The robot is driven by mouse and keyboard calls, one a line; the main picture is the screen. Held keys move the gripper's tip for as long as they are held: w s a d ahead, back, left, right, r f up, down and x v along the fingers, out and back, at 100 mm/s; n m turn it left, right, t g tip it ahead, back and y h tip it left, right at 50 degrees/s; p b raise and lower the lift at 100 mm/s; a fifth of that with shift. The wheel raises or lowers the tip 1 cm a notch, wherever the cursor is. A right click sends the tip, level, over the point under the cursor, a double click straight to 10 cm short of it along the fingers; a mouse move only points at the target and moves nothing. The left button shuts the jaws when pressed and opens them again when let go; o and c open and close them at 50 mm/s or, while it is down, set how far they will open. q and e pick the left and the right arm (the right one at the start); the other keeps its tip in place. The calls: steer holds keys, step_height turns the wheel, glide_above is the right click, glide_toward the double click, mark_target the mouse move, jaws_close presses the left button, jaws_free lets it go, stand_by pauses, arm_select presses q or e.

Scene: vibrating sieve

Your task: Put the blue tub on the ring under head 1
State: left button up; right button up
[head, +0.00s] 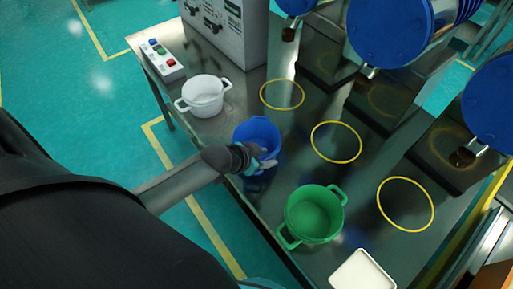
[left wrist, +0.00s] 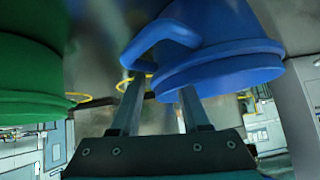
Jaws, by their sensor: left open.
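The blue tub (head: 257,132) stands on the metal table near its front edge, between the white and green tubs. My left gripper (head: 262,161) is at its near side, by the handle. In the left wrist view, the blue tub (left wrist: 225,45) fills the upper right and its handle (left wrist: 160,38) lies just beyond the open fingers (left wrist: 160,88). I cannot tell whether the fingers straddle the handle or touch it. Three yellow rings are marked on the table: a far one (head: 282,94), a middle one (head: 336,142) and a near one (head: 405,204). All three look empty. No head number is readable.
A white tub (head: 205,96) and a green tub (head: 312,214) flank the blue one; the green one also shows in the left wrist view (left wrist: 30,75). Blue drums (head: 390,32) with spouts overhang the rings. A button box (head: 161,60) and a white tray (head: 362,271) are on the table.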

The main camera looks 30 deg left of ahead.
arm_select(q)
steer(key=shift+x, duration=1.1)
steer(key=shift+c, duration=0.4)
jaws_close()
